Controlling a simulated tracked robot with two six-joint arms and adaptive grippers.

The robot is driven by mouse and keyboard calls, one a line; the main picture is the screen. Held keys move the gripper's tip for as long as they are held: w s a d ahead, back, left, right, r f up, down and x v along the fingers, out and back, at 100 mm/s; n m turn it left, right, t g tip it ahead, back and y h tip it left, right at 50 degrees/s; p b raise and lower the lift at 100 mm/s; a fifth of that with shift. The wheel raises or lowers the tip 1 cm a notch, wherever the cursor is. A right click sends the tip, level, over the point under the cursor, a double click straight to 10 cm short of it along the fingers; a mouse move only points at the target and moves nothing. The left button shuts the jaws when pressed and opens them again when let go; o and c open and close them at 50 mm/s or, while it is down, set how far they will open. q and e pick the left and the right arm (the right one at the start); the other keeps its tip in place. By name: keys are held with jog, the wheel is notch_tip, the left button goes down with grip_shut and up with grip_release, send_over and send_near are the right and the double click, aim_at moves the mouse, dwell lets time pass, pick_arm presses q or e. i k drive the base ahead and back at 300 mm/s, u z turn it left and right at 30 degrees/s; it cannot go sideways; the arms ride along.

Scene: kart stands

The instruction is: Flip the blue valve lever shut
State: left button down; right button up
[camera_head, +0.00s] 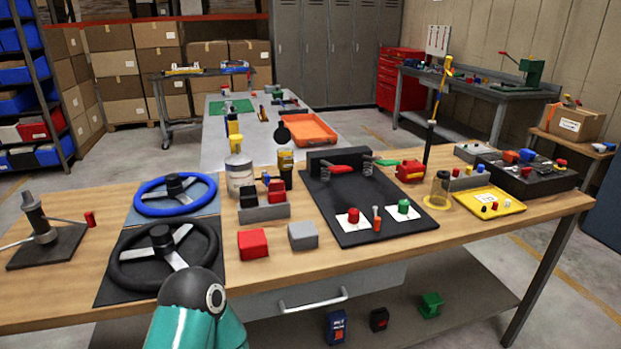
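I cannot pick out a blue valve lever for certain. A small blue part (527,155) sits beside an orange-red one on the black box (523,175) at the right end of the workbench; its shape and its setting are too small to tell. Another small blue part (267,178) shows at the red and black blocks on the grey holder left of the middle. A teal and dark link of my own arm rises at the bottom, in front of the black steering wheel. Neither gripper shows in the head view.
The wooden workbench (340,277) holds a blue steering wheel (148,207), a black steering wheel (125,254), red and grey blocks, a black panel (375,232) with red and green knobs, and a yellow tray (509,206). The front right of the bench is bare.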

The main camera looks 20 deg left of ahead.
aim_at(267, 179)
jog(key=u, duration=0.8)
jog(key=i, duration=0.15)
jog(key=z, duration=2.55)
jog(key=k, duration=1)
jog(key=z, duration=1.8)
jog(key=i, duration=0.1)
jog(key=u, duration=3.4)
jog(key=i, duration=0.4)
jog(key=u, duration=0.25)
